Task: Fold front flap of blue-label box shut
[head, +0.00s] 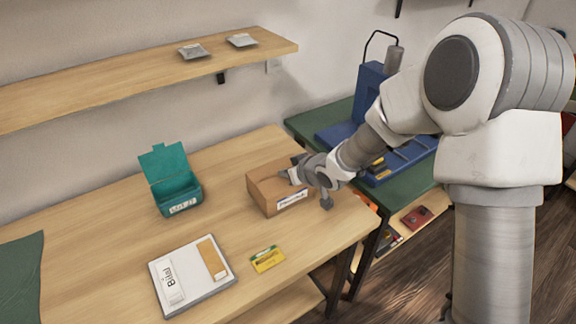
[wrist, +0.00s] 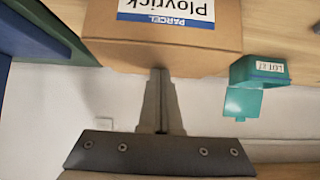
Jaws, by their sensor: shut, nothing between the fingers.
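The blue-label box (head: 262,195) is a brown cardboard box on the wooden table, near its right end. Its front face carries a white label with a blue band, which reads upside down in the wrist view (wrist: 165,12). My gripper (head: 287,175) is shut and empty, with its fingertips at the top of the box. In the wrist view the shut fingers (wrist: 160,74) overlap the plain brown panel beside the label face. I cannot tell whether they touch it. The gripper and wrist hide part of the box top, and I cannot make out the front flap's edge clearly.
An open teal box (head: 178,195) with its lid up stands left of the cardboard box. A white board (head: 192,292) and a yellow card (head: 267,259) lie in front. A green bench (head: 310,121) with a blue machine (head: 368,95) is behind right. A shelf (head: 130,78) runs above.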

